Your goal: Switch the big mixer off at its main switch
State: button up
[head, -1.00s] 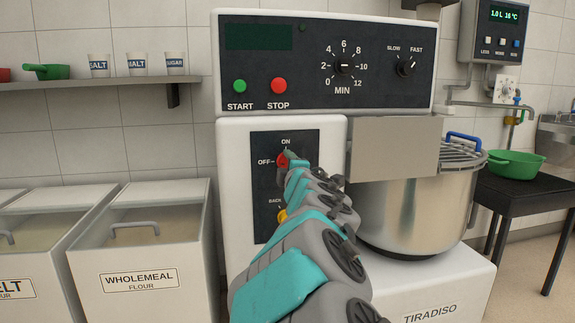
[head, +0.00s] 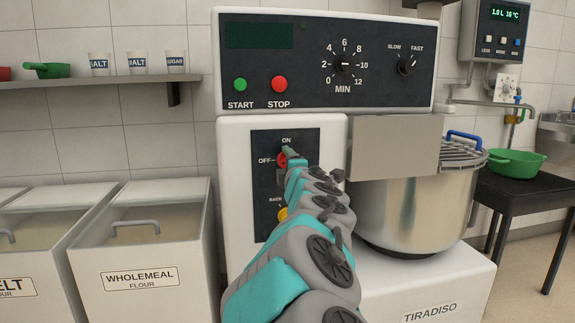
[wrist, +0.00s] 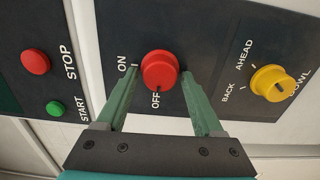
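The big mixer (head: 232,220) stands in front of me in the head view. Its red main switch knob (wrist: 160,70) sits on a dark panel (head: 263,144), with ON above it and OFF to its left in the head view. In the wrist view the knob's dark mark points toward the OFF label. My gripper (wrist: 160,74) is open, with one green finger on each side of the knob and a narrow gap showing at each. In the head view my gripper (head: 288,156) partly covers the red knob (head: 282,162).
A yellow bowl knob (wrist: 272,83) sits beside the red knob, below it in the head view. Green START (head: 240,85) and red STOP (head: 279,84) buttons are above. The steel bowl (head: 400,215) is to the right; flour bins (head: 140,265) stand left.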

jog(key=shift+o, duration=0.7)
jog(key=shift+s, duration=0.15)
jog(key=v, duration=0.7)
jog(key=shift+s+d, duration=0.2)
jog(key=shift+s, duration=0.05)
